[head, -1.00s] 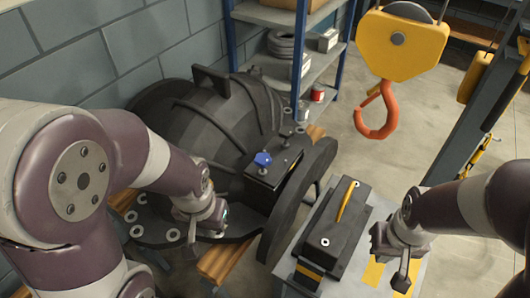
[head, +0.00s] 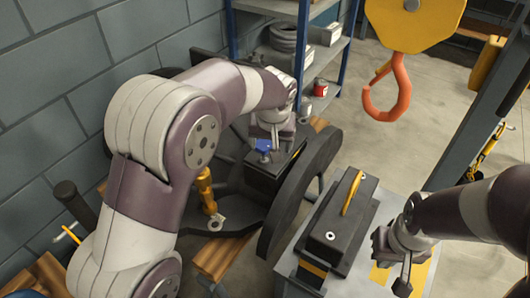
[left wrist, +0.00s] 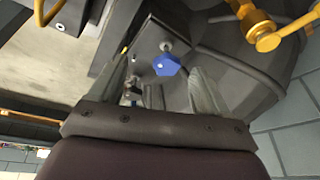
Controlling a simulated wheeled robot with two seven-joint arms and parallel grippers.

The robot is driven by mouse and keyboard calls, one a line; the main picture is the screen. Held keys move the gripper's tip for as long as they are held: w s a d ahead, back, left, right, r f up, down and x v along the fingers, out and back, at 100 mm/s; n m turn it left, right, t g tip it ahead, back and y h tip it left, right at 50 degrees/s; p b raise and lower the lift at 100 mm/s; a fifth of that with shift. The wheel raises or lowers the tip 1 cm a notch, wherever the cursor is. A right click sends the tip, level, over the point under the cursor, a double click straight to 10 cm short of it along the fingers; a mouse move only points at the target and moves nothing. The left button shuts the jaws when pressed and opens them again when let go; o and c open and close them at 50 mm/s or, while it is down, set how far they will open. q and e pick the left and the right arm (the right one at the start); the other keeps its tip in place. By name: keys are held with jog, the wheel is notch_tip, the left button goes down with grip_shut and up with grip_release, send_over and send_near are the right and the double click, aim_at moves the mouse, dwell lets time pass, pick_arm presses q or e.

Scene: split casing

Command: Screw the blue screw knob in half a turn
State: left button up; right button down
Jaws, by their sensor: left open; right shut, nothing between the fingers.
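The blue screw knob (head: 263,146) stands on a dark block (head: 262,165) on the black casing (head: 292,195). In the left wrist view the knob (left wrist: 165,64) shows just beyond and between the fingertips, with a small bolt head beside it. My left gripper (head: 270,138) is open, pointing down at the knob from above. In the left wrist view its two fingers (left wrist: 162,75) are spread on either side with nothing held. Whether they touch the knob I cannot tell. My right gripper (head: 404,272) is shut and empty, over the grey table at the right.
A black box with a yellow handle (head: 350,195) sits on the grey table (head: 415,262). An orange crane hook (head: 392,90) hangs at upper right. Shelving (head: 318,75) stands behind the casing. A brass fitting (head: 207,188) stands near my left arm.

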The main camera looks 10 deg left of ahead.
aim_at(264, 145)
pick_arm(q)
notch_tip(264, 145, up, 4)
jog(key=w+n+y, duration=0.1)
jog(key=w+n, duration=0.2)
jog(key=shift+n, duration=0.4)
jog(key=x, duration=0.8)
jog(key=a+x, duration=0.1)
jog(key=x, duration=0.3)
jog(key=shift+f, duration=0.1)
jog(key=shift+s+p, duration=0.1)
jog(key=shift+p, duration=0.2)
jog(key=c, duration=1)
